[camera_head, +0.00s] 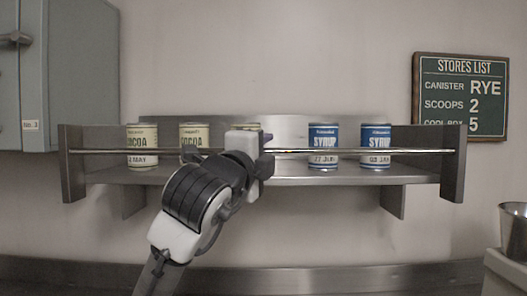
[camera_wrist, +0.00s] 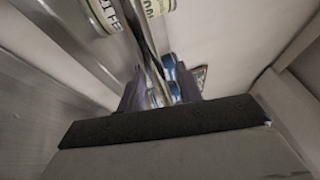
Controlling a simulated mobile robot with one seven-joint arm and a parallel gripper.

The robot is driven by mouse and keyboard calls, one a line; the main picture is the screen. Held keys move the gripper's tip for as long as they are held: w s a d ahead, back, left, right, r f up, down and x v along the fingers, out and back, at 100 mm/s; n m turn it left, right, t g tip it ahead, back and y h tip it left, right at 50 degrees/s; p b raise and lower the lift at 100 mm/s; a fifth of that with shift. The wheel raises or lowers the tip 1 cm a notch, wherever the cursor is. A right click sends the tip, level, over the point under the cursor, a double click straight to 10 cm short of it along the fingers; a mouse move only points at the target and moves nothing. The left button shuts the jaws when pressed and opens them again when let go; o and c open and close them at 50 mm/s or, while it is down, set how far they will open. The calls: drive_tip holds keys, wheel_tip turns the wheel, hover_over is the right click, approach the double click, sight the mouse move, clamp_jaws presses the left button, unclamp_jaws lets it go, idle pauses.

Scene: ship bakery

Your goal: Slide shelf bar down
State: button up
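The shelf bar (camera_head: 412,151) is a thin metal rod running level across the front of the steel shelf, between its two end plates, at about mid-height of the cans. My gripper (camera_head: 264,166) is at the middle of the bar, reaching it from the front and below. In the wrist view the bar (camera_wrist: 147,48) runs down between my two fingers (camera_wrist: 157,94). The fingers stand apart, with blue cans showing through the gap, so the gripper looks open around the bar. Whether a finger touches the bar is hidden.
Cocoa cans (camera_head: 142,136) stand behind the bar at left, one mostly hidden by my gripper. Two blue syrup cans (camera_head: 323,135) stand at right. A grey cabinet (camera_head: 75,75) hangs upper left, a stores sign (camera_head: 460,95) upper right. A metal container (camera_head: 514,230) stands lower right.

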clamp_jaws()
wheel_tip(320, 180, down, 8)
drive_tip(key=b, duration=0.5)
drive_tip(key=shift+r, duration=0.3)
drive_tip(key=shift+o, duration=0.5)
unclamp_jaws()
